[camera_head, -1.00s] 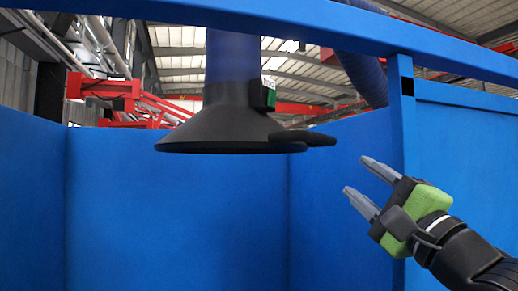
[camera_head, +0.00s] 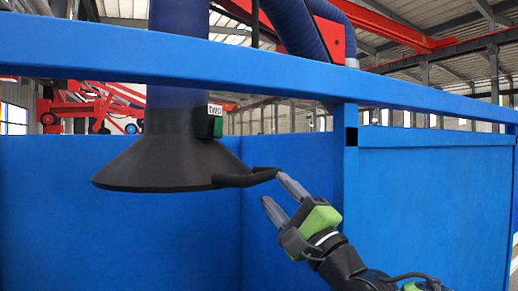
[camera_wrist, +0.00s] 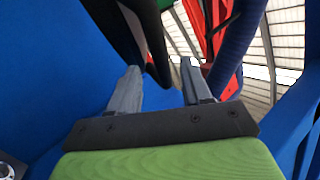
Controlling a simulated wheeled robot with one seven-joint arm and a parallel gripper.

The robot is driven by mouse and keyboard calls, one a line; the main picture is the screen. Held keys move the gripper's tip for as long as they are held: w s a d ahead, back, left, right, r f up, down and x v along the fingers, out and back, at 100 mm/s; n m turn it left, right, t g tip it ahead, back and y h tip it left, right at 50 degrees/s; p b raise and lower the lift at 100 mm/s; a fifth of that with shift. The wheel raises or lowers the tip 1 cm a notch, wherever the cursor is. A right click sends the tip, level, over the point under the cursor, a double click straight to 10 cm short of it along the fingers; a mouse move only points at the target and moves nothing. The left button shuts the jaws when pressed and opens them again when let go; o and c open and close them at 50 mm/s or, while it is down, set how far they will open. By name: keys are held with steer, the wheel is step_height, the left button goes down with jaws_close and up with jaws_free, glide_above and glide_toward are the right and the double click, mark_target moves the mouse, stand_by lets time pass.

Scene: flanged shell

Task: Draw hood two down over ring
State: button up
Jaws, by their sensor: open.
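Hood two (camera_head: 165,150) is a black cone hanging from a blue hose (camera_head: 178,75), with a tag reading "two" and a green block on its right side. A black handle (camera_head: 247,178) sticks out from its lower right rim. My gripper (camera_head: 277,194) is open, its fingertips close to the handle's outer end. In the wrist view, the dark handle (camera_wrist: 150,40) lies ahead of and above the two fingers (camera_wrist: 160,85); I cannot tell whether it touches them. The ring is not in view.
A blue beam (camera_head: 270,75) runs across in front of the hose, above the hood. A blue post (camera_head: 345,170) stands just right of my gripper. Blue panels (camera_head: 80,235) close in behind. A second blue hose (camera_head: 295,30) and red framework are farther back.

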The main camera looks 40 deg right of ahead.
mark_target(267, 180)
steer(key=p+x, duration=0.2)
steer(key=x, duration=0.5)
steer(key=shift+w+r, duration=0.1)
steer(key=shift+r, duration=0.1)
steer(key=shift+w, duration=0.2)
steer(key=shift+c, duration=0.2)
jaws_close()
